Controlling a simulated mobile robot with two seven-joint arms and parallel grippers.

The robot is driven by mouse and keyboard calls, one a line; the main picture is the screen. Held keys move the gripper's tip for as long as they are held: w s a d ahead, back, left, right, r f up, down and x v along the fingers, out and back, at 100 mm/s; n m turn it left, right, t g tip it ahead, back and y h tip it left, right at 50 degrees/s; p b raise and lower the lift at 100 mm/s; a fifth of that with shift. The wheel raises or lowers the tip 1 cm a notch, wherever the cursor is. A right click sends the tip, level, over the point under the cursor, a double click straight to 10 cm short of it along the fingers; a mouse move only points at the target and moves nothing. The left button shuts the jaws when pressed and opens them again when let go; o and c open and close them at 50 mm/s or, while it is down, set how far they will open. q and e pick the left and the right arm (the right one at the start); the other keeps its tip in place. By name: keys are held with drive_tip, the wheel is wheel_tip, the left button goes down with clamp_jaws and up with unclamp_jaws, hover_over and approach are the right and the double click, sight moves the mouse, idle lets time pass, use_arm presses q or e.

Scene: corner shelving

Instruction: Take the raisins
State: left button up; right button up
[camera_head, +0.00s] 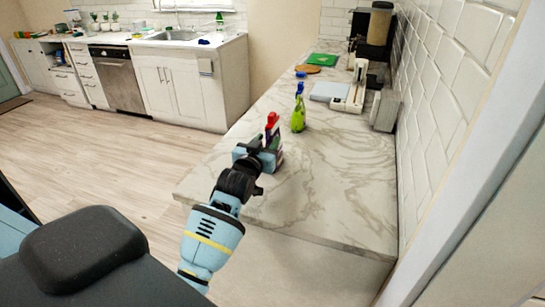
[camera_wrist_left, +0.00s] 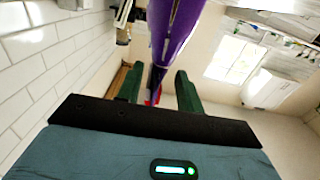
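My left gripper (camera_head: 262,153) is at the near-left part of the marble counter, beside a bottle-like item (camera_head: 273,126) with a red top and a white and purple body. In the left wrist view a purple item (camera_wrist_left: 177,28) extends between the spread green fingers (camera_wrist_left: 158,90), with gaps showing on both sides low down. Whether any finger touches it I cannot tell. My gripper hides much of this item in the head view. I cannot make out anything clearly as raisins. My right gripper is out of view.
A green spray bottle (camera_head: 298,113) with a blue top stands farther back on the counter (camera_head: 330,190). Behind are a white appliance (camera_head: 352,92), a green board (camera_head: 323,59) and a coffee maker (camera_head: 374,30). The tiled wall bounds the right. The counter's near right is clear.

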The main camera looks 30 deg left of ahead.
use_arm(q)
drive_tip(key=shift+x, duration=2.3)
drive_tip(key=shift+d+f, duration=0.1)
drive_tip(key=shift+d, duration=0.05)
clamp_jaws()
